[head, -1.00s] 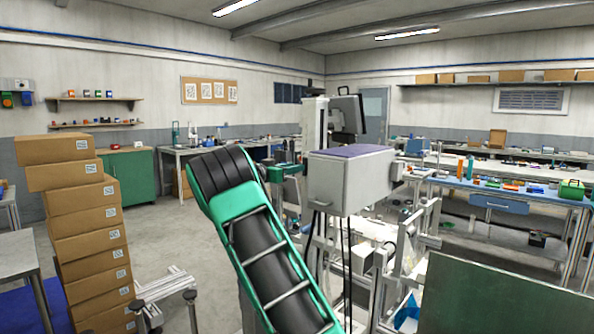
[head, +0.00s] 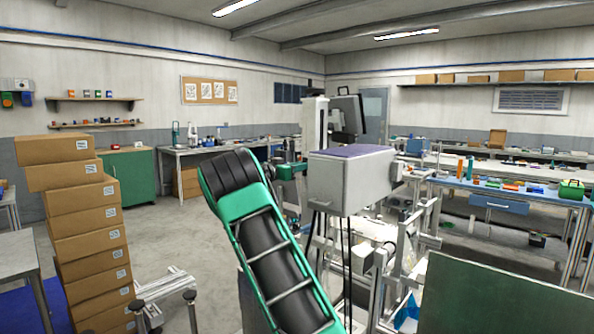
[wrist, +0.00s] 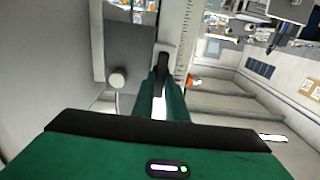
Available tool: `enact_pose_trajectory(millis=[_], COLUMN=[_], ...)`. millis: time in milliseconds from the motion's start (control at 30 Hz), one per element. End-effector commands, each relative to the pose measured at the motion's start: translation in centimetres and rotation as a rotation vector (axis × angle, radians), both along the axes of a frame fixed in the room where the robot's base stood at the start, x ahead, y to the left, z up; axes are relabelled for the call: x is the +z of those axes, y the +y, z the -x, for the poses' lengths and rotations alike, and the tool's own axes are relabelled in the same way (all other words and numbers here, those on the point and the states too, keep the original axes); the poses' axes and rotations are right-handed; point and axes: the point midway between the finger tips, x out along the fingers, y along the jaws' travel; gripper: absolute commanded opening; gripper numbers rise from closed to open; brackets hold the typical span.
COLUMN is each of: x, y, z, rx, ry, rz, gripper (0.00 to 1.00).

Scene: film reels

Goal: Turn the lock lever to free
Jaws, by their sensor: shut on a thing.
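In the wrist view my gripper (wrist: 162,82) reaches forward, its green fingers closed around a dark upright bar (wrist: 162,57) that looks like the lock lever. A grey housing stands just left of the fingers, with a pale round knob (wrist: 117,78) on it. In the head view a grey box-shaped machine head (head: 350,182) with a purple top stands on a frame at the centre. A green part of my gripper (head: 288,171) shows at its left side; the fingertips and lever cannot be made out there. The lever's marked positions are not readable.
A tall stack of cardboard boxes (head: 85,225) stands at left. A dark green panel (head: 500,295) fills the lower right. A blue-fronted bench (head: 510,195) with small items is at right. Open floor lies between the boxes and my arm.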

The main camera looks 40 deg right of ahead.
Motion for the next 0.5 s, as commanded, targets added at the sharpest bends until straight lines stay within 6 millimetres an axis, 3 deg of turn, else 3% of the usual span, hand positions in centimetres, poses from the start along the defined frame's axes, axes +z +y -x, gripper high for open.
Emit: enact_pose_trajectory(millis=[267, 500], x=[0.03, 0.06], y=[0.17, 0.22], z=[-0.36, -0.55], rx=[0.007, 0.009], ry=[0.057, 0.214], rz=[0.005, 0.02], gripper=[0.0, 0.0])
